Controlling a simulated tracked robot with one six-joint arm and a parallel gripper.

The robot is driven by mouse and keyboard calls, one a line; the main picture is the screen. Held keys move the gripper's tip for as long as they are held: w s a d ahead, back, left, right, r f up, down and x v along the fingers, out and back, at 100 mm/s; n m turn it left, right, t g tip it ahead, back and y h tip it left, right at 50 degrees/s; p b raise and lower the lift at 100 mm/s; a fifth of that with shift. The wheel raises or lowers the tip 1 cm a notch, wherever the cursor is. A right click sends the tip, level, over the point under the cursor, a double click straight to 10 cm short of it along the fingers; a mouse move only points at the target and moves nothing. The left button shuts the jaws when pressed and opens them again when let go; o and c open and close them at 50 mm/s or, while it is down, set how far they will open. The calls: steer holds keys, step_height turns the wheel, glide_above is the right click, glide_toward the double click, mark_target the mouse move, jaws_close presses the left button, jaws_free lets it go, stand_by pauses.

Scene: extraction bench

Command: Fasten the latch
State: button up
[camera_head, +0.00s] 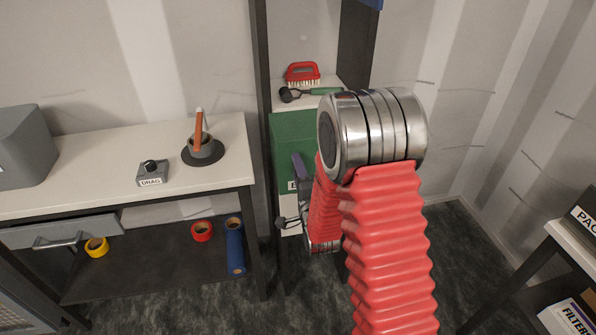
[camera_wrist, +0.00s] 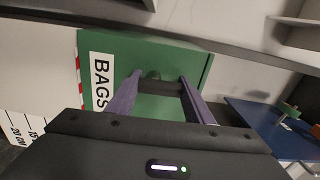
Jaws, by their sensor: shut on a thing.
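A green box (camera_head: 288,133) with a white label stands on the narrow shelf unit in the head view, partly hidden behind my arm. In the wrist view the green box (camera_wrist: 195,58) fills the middle, and its label reads BAGS. The latch (camera_wrist: 160,87) is a small dark green piece on its face. My gripper (camera_wrist: 160,77) has its two purple fingers on either side of the latch and is shut on it. In the head view only a purple finger of my gripper (camera_head: 299,164) shows, at the box's front; the latch is hidden there.
A red brush (camera_head: 302,73) and a green-handled tool (camera_head: 325,91) lie above the box. In the wrist view, a blue surface (camera_wrist: 262,128) is at right.

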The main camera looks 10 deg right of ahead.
steer(key=shift+s+d+f+m, duration=0.1)
steer(key=shift+d+f+m, duration=0.2)
steer(key=shift+m, duration=0.1)
steer(key=o, duration=1)
steer(key=shift+a+r, duration=0.15)
steer(key=shift+r, duration=0.05)
steer(key=shift+o, duration=0.2)
